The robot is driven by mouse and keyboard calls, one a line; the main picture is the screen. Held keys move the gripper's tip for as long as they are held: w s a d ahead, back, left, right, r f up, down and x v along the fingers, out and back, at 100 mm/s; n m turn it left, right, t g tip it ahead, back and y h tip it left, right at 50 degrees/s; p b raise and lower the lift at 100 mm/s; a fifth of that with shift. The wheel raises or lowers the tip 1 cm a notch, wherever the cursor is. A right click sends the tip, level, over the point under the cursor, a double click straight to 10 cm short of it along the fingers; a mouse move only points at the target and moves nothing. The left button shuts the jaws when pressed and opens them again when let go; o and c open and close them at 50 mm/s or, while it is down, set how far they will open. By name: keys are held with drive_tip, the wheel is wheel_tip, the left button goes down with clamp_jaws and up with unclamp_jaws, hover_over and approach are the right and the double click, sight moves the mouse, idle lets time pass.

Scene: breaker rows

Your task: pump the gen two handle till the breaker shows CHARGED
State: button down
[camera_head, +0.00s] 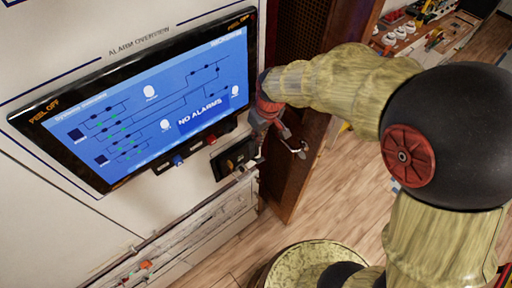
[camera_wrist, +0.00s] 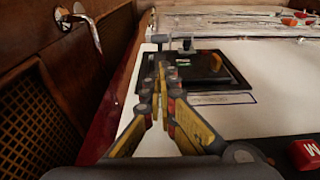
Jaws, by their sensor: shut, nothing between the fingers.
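My gripper (camera_wrist: 161,68) is shut and empty in the wrist view, its fingertips over the near left part of a black square plate on the white panel. The plate (camera_wrist: 235,83) carries a small yellow lever or handle (camera_wrist: 216,62), apart from and to the right of the fingertips. A grey metal fitting (camera_wrist: 160,40) stands just beyond the fingertips; I cannot tell whether they touch. In the head view a black plate (camera_head: 229,164) shows beside my gripper (camera_head: 261,156). No label reading gen two and no CHARGED flag is readable.
A wall screen (camera_head: 150,95) reads NO ALARMS. Below it are a blue knob (camera_head: 178,160) and a red one (camera_head: 211,140). A brown grilled door (camera_head: 305,160) with a metal handle (camera_head: 298,150) stands close right of my gripper. Wooden floor (camera_head: 345,210) is open beyond.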

sight(261, 159)
wheel_tip(261, 159, down, 9)
drive_tip(key=w+p, duration=0.1)
drive_tip(key=shift+f, duration=0.2)
drive_tip(key=shift+a, duration=0.15)
idle(0.4)
drive_tip(key=shift+s+d+f+t+y+b, duration=0.3)
drive_tip(key=shift+s+t+b, duration=0.2)
drive_tip(key=shift+b, duration=2.15)
drive_tip(key=shift+s+d+f+t+y+b, duration=0.2)
drive_tip(key=shift+s+d+t+y+b, duration=0.3)
drive_tip(key=shift+b, duration=2.15)
drive_tip(key=s+f+t+y+b, duration=0.1)
drive_tip(key=b, duration=0.8)
drive_tip(key=s+d+f+t+b, duration=0.1)
drive_tip(key=t+b, duration=0.1)
drive_tip(key=b, duration=0.7)
drive_tip(key=shift+d+y, duration=0.1)
drive_tip(key=shift+y, duration=0.3)
drive_tip(key=shift+s+d+f+b, duration=0.2)
drive_tip(key=shift+f+b, duration=0.1)
drive_tip(key=shift+b, duration=1.15)
